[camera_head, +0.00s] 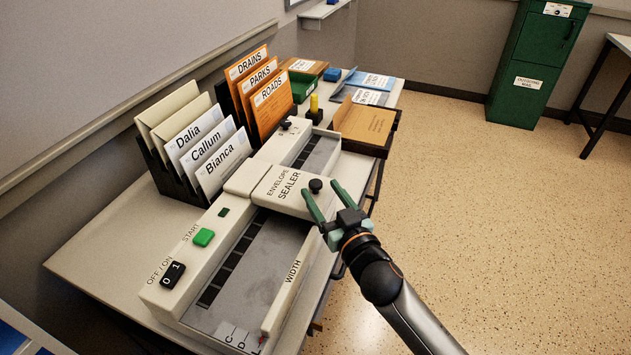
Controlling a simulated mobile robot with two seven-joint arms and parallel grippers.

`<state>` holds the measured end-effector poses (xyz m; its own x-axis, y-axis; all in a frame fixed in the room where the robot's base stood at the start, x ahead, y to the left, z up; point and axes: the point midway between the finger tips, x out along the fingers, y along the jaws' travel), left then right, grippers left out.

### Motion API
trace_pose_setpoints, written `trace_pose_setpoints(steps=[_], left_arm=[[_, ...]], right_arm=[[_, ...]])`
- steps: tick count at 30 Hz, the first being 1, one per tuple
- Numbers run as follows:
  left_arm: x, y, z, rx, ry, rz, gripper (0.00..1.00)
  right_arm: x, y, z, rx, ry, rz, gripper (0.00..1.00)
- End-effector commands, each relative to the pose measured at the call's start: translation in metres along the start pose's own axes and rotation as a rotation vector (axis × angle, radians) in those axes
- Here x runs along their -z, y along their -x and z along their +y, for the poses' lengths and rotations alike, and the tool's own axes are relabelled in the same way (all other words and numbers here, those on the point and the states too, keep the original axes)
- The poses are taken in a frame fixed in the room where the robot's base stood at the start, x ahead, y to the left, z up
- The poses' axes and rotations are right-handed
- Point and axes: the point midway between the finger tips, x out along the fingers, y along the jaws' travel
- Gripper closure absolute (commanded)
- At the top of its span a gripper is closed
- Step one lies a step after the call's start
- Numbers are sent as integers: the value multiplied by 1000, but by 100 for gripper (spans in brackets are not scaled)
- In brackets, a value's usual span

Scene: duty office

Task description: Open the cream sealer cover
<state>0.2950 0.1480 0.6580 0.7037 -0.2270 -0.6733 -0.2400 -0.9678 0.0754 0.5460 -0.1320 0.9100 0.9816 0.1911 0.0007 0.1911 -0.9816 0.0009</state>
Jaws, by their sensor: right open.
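The cream sealer cover (279,190), marked "ENVELOPE SEALER", lies flat across the track of the cream sealer machine (284,305). It looks closed. A black knob (316,185) stands on the cover's right end. My right gripper (320,189) is open, with its green fingertips on either side of the knob in this view. I cannot tell whether the fingers touch the knob or the cover. My left gripper is not in view.
A green start button (204,237) and a black off/on switch (173,275) sit on the machine's left side. Labelled card racks stand behind it (220,160). A brown tray (368,124) lies beyond the machine. The floor (450,230) to the right is clear.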

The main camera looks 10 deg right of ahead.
Motion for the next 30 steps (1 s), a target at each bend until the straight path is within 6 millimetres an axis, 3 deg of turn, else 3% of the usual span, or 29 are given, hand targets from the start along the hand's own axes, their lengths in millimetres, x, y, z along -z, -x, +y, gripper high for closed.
trace_pose_setpoints(steps=[3, 9, 20, 30], left_arm=[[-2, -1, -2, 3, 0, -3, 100], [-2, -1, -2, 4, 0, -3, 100], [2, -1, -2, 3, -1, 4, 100], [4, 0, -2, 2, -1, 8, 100]], right_arm=[[1, -19, 0, 1, 1, 1, 34], [0, -36, 0, 0, -1, 0, 34], [0, -40, 0, 1, -1, -1, 34], [0, -40, 0, 1, -1, -1, 72]])
